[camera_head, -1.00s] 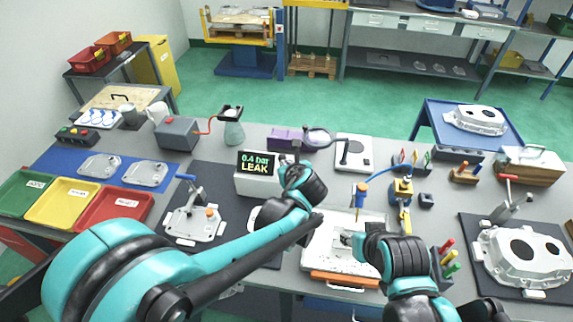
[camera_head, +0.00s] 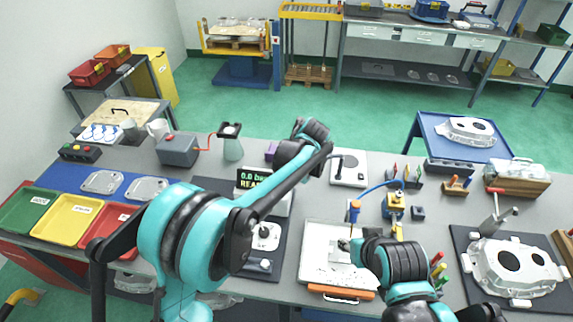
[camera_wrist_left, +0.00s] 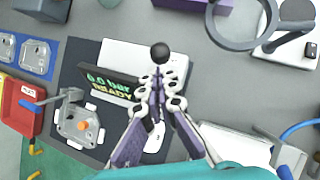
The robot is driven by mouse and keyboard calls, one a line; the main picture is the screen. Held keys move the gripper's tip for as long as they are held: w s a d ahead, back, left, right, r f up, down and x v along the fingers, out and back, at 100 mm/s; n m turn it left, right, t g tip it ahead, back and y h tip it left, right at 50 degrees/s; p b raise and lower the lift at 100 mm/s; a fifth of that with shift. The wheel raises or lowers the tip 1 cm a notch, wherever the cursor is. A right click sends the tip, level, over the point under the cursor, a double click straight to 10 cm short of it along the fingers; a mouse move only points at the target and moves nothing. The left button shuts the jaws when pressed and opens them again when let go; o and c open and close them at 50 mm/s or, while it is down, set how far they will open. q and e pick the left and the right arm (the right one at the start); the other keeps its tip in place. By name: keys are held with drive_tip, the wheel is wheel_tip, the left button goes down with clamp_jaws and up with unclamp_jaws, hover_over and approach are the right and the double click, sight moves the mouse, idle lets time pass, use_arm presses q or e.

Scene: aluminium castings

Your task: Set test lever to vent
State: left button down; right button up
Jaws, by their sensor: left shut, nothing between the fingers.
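The leak tester is a white box (camera_wrist_left: 172,68) with a dark display (camera_wrist_left: 108,88) that reads "0.0 bar READY". The display also shows in the head view (camera_head: 250,180), partly covered by my left arm. The test lever's black ball knob (camera_wrist_left: 160,51) stands up at the tester, just beyond my left fingertips. My left gripper (camera_wrist_left: 160,82) is shut and empty over the box; I cannot tell whether it touches the lever. In the head view my left arm hides the lever and the fingers. My right gripper (camera_head: 346,244) is low over a white tray (camera_head: 318,270); its jaw opening is unclear.

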use_arm(q)
drive_tip(key=shift+w+d+f, duration=0.1)
drive_tip(key=shift+w+d, duration=0.05)
drive_tip(key=shift+w, duration=0.4)
drive_tip(key=shift+w+d+f, duration=0.1)
drive_tip(key=shift+w, duration=0.45)
drive_tip(key=shift+w, duration=0.1)
drive_tip(key=w+d+p+v, duration=0.1)
drive_tip(key=p+v, duration=0.2)
drive_tip(key=v, duration=1)
drive_tip(key=shift+r, duration=0.25)
use_arm(e)
drive_tip(key=r, duration=0.2)
drive_tip(key=s+r, duration=0.1)
drive_tip(key=shift+s+a, duration=0.1)
drive_tip(key=shift+a, duration=0.2)
use_arm(q)
drive_tip(key=shift+w+d, duration=0.1)
drive_tip(key=shift+d, duration=0.05)
